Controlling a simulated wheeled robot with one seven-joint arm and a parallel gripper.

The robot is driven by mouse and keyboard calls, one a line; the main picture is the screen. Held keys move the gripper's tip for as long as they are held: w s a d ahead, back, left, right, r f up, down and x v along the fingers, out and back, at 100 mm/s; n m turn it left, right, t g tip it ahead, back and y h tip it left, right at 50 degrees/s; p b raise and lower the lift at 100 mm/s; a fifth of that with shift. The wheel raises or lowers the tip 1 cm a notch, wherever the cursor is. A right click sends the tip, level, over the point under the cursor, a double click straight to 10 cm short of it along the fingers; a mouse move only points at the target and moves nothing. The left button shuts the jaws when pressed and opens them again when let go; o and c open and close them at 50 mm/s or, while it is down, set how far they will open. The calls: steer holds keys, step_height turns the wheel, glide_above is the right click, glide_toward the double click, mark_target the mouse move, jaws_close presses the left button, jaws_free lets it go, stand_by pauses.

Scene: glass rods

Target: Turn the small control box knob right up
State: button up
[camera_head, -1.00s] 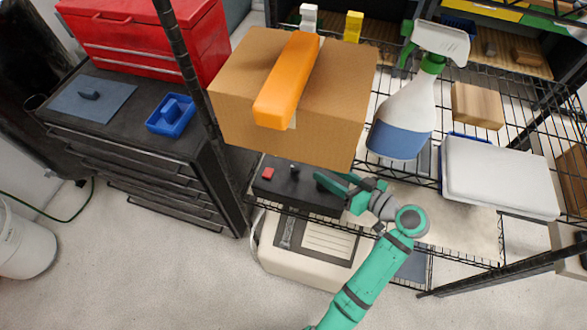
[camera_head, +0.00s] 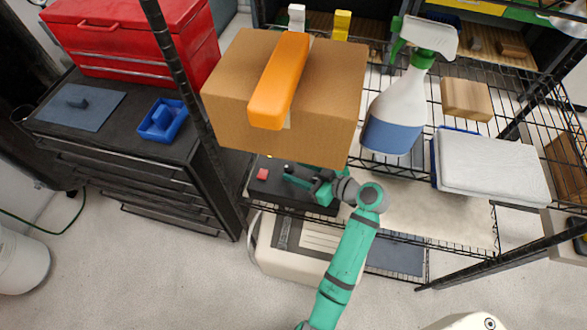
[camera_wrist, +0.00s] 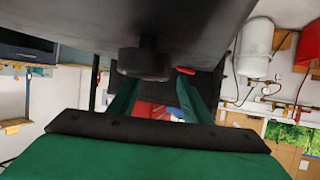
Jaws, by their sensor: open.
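The black control box (camera_head: 262,189) sits on the wire shelf under the cardboard box, with a red button (camera_head: 262,174) on its left part. A small dark knob (camera_head: 288,168) shows on its top, close to my gripper's tip. My green gripper (camera_head: 296,182) is over the right part of the box and hides some of it. In the wrist view, my gripper (camera_wrist: 157,86) is open, with its two fingers apart. A round dark knob (camera_wrist: 144,62) shows near the fingers, slightly left of centre. I cannot tell whether they touch it, nor read its pointer direction.
The cardboard box (camera_head: 235,115), with an orange object (camera_head: 280,80) on it, overhangs close above my gripper. A spray bottle (camera_head: 400,105) and a white container (camera_head: 490,168) stand to the right. A black shelf post (camera_head: 187,80) is to the left.

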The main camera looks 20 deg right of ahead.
steer(key=shift+x, duration=0.9)
steer(key=c, duration=1)
